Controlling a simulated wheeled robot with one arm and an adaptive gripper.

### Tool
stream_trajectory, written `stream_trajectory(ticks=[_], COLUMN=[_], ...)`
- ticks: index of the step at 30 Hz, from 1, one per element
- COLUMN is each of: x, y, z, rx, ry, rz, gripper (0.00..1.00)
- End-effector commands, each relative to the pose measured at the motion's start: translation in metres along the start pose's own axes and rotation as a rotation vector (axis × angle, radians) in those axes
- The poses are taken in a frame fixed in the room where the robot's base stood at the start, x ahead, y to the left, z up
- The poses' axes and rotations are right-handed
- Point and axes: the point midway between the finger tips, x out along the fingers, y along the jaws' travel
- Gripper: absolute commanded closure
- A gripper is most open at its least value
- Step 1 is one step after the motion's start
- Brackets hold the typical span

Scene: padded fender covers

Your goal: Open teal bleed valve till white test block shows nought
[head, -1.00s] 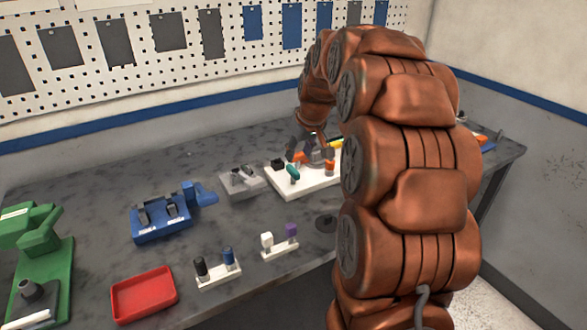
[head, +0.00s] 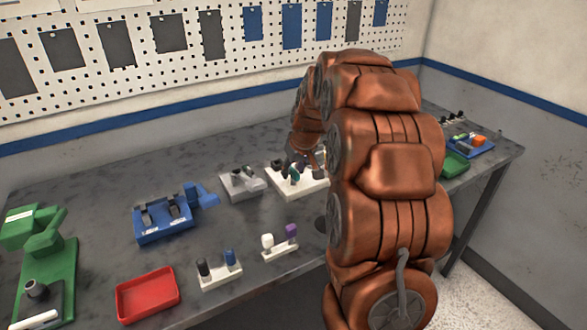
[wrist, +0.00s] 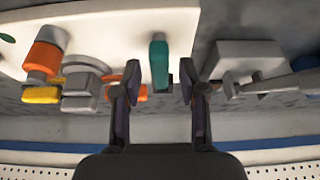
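The white test block (head: 312,187) sits on the bench, partly hidden behind my arm; its pale face fills the upper left of the wrist view (wrist: 105,28). The teal bleed valve lever (wrist: 158,62) stands out from it, and a bit of teal shows in the head view (head: 295,173). My gripper (wrist: 158,78) is open, one finger on each side of the teal lever, with a gap visible on both sides. In the head view my gripper (head: 300,168) is low over the block. No gauge or reading on the block is visible.
An orange knob (wrist: 45,55), yellow part and grey round fitting are left of the lever in the wrist view. A grey fixture (head: 241,184) stands close beside the block. A blue fixture (head: 163,219), red tray (head: 147,295) and small bottle stands are farther left.

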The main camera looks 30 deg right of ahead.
Motion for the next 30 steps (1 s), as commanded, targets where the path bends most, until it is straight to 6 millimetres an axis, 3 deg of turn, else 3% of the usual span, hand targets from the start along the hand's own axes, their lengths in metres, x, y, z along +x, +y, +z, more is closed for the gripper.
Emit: stream_trajectory(ticks=[1,11,23,30], x=[0.0000,-0.0002,0.0002,0.0008], y=[0.0000,0.0000,0.0001,0.0000], z=[0.0000,0.0001,0.0004,0.0007], rx=[0.000,0.000,0.019,0.120], ry=[0.000,0.000,0.000,0.001], rz=[0.000,0.000,0.009,0.054], gripper=[0.66,1.00,1.00,1.00])
